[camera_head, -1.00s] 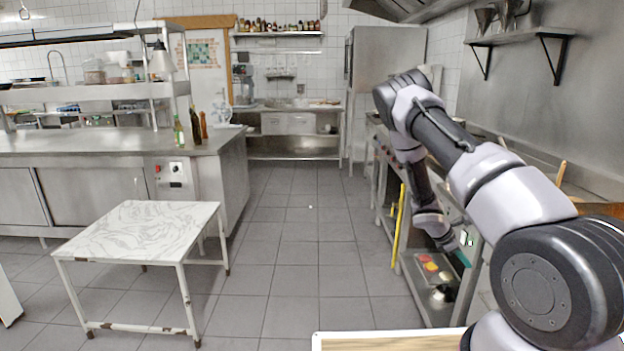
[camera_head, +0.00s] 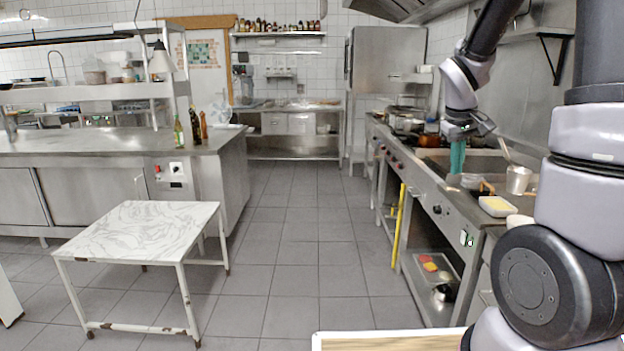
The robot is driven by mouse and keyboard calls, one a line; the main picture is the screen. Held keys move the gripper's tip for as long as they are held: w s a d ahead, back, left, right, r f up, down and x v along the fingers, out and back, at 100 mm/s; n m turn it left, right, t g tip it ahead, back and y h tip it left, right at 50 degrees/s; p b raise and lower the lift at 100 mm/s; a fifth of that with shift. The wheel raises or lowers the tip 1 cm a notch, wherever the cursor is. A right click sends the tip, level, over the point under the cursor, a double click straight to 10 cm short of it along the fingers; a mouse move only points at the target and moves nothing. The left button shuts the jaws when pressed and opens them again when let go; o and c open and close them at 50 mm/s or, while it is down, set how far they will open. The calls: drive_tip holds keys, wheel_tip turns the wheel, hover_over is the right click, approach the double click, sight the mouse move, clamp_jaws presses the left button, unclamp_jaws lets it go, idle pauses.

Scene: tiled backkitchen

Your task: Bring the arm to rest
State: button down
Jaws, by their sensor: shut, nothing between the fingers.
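My gripper (camera_head: 457,158) hangs from my raised arm at the right of the head view, with its teal fingers pointing down. The fingers look shut with nothing between them. The gripper shows in front of the stove counter (camera_head: 425,175), above or beside its surface; the exact gap to it cannot be told. My arm rises at the right edge, and its upper part runs out of the top of the view.
On the counter near my gripper are a metal pot (camera_head: 518,180), a tray with something yellow (camera_head: 497,206) and a copper pan (camera_head: 429,140). A white marbled table (camera_head: 140,225) stands at the left. The tiled floor (camera_head: 290,250) between is clear.

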drive_tip(key=s+a+r+m+t+y, duration=0.2)
drive_tip(key=s+a+r+m, duration=0.1)
drive_tip(key=s+a+r, duration=0.2)
drive_tip(key=s+a+r+m+t+y, duration=0.2)
drive_tip(key=s+a+r, duration=0.4)
drive_tip(key=s, duration=0.8)
wheel_tip(320, 180, up, 4)
drive_tip(key=shift+a+f+m+y, duration=0.2)
drive_tip(key=shift+a+m+y, duration=0.1)
drive_tip(key=shift+m, duration=0.2)
drive_tip(key=shift+d, duration=0.1)
